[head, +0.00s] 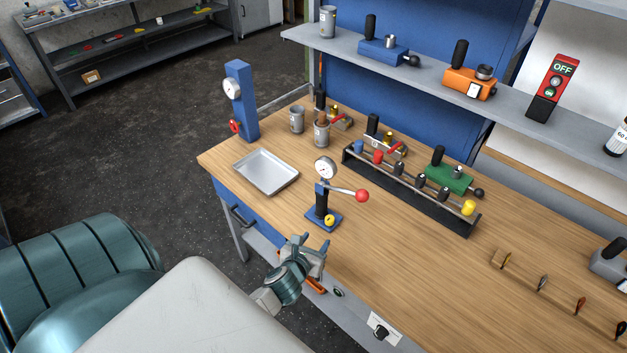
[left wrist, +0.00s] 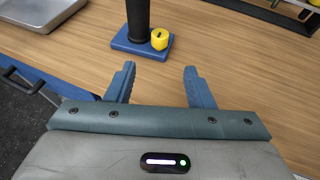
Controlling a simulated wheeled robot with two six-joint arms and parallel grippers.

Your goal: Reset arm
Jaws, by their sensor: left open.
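My left gripper (head: 307,252) is over the front edge of the wooden workbench (head: 370,240), in front of a small gauge press with a blue base (head: 313,221) and a red-knobbed lever. In the left wrist view, my left gripper (left wrist: 160,85) has its two blue fingers spread apart with nothing between them. A yellow knob-like piece (left wrist: 160,39) is at the blue base (left wrist: 141,44), beyond the fingertips; it also shows in the head view (head: 329,220). My right gripper is not in view.
A metal tray (head: 266,171) lies left of the press. A black rack (head: 411,192) with several colored knobs stands behind it, near a green device (head: 449,176). A blue gauge stand (head: 240,100) is at the far left corner. Bare bench lies right of my gripper.

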